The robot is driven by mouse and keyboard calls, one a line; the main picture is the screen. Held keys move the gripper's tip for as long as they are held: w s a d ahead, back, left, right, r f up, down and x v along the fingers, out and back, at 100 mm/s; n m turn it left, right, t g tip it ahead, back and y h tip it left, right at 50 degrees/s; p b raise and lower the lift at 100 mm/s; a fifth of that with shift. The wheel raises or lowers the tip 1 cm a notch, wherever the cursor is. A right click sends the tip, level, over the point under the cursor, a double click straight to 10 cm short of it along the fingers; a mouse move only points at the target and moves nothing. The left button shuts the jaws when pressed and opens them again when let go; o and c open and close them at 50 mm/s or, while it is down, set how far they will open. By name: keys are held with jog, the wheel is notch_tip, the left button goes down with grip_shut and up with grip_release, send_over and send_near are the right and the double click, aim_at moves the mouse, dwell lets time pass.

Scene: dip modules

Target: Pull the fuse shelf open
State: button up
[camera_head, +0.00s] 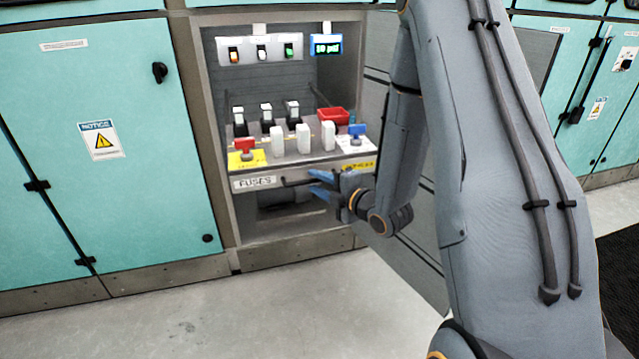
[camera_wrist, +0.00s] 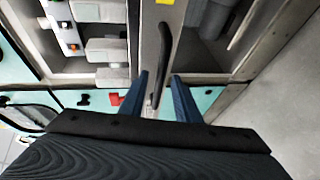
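The fuse shelf (camera_head: 285,172) is a grey shelf in the open cabinet bay, with a "FUSES" label (camera_head: 255,183) on its front. Its black bar handle (camera_head: 296,182) is on that front and also shows in the wrist view (camera_wrist: 165,50). My gripper (camera_head: 318,182) has blue fingers and is at the handle's right part. In the wrist view my gripper (camera_wrist: 159,75) is open, and the handle runs between the two fingertips with gaps on both sides. I cannot tell how deep the handle sits between them.
A grey cabinet door (camera_head: 410,250) stands open at right. The floor (camera_head: 230,305) in front is clear.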

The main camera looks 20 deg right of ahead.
jog(key=v, duration=0.8)
jog(key=shift+p, duration=0.3)
jog(key=shift+w+a, duration=0.1)
jog(key=shift+w, duration=0.05)
